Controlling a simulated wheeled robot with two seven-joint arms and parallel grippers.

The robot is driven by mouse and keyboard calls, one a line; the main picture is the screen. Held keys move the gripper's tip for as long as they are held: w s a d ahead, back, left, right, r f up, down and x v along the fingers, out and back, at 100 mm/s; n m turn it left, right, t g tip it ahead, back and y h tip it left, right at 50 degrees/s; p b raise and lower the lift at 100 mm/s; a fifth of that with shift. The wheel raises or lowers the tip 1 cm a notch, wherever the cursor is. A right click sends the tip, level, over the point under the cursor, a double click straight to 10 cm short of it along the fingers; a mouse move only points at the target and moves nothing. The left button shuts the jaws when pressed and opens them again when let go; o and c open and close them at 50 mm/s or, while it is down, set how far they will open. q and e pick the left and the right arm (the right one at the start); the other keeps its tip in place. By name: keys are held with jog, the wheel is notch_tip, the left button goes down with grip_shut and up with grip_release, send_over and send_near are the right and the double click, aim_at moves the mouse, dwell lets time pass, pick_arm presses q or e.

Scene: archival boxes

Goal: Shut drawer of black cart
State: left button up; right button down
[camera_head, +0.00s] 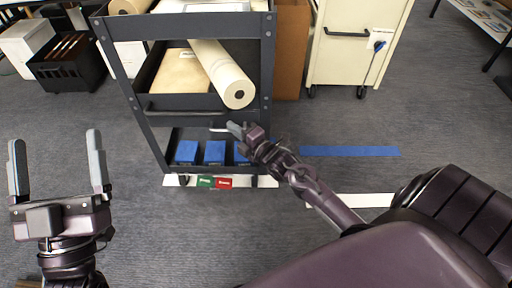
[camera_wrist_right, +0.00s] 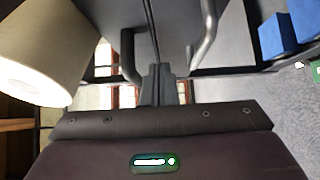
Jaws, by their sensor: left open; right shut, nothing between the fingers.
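The black cart (camera_head: 268,62) stands at the upper middle of the head view. Its drawer (camera_head: 170,102) has a dark front with a bar handle (camera_head: 187,112). A tan folder (camera_head: 180,73) and a cream paper roll (camera_head: 221,72) show above the front; how far the drawer stands out is hard to tell. My right gripper (camera_head: 230,128) is shut and empty, just below the drawer front toward its right end. In the right wrist view its fingers (camera_wrist_right: 158,82) are close to a dark panel and metal bars; contact is unclear. My left gripper (camera_head: 57,165) is open and empty, left of the cart.
Blue boxes (camera_head: 214,152) stand on the cart's lower shelf, and a green and a red label (camera_head: 224,183) are at its base. A cream cabinet (camera_head: 345,60) stands to the right. A black crate (camera_head: 68,65) is at the left.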

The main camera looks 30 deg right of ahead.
pick_arm(q)
notch_tip(320, 180, down, 18)
jog(key=w+d+g+y+p, duration=0.1)
jog(key=d+g+y+p, duration=0.1)
jog(key=g, duration=0.7)
jog(key=shift+w+f+y, duration=0.2)
jog(key=shift+y, duration=0.6)
pick_arm(e)
jog(key=s+d, duration=0.2)
jog(key=s, duration=0.7)
jog(key=shift+s+f, duration=0.15)
jog(key=shift+s, duration=0.05)
pick_arm(q)
jog(key=shift+d, duration=0.1)
